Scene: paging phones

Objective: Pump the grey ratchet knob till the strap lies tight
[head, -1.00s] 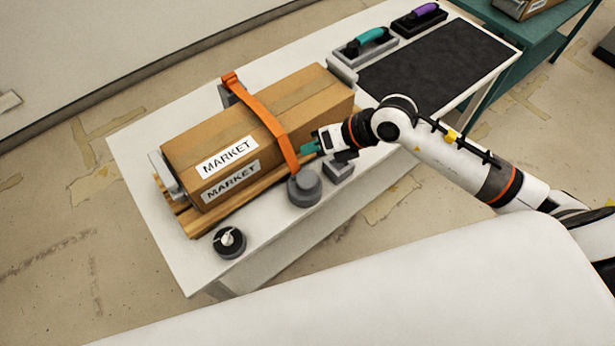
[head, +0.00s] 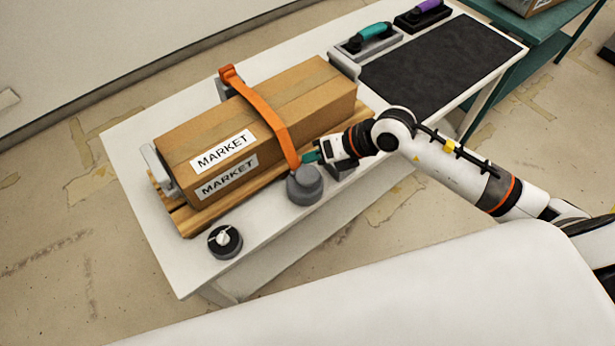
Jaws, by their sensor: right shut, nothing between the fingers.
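The grey ratchet knob (head: 305,183) stands on its round base at the front edge of the white table, beside the carton. The orange strap (head: 262,108) runs from a grey post at the carton's back side, over the top and down the front towards the knob. It seems to stand a little off the carton at the back; I cannot tell how tight it is. My right gripper (head: 311,157) is shut and empty, its teal fingertips just above and behind the knob, close to the strap's lower end. Whether they touch is unclear. My left gripper is out of view.
The brown MARKET carton (head: 310,98) lies on a wooden pallet (head: 190,222). A black dial with a white pointer (head: 225,241) sits at the table's front left. A dark mat (head: 440,65) and two handled tools, teal (head: 370,37) and purple (head: 425,14), lie at the back right.

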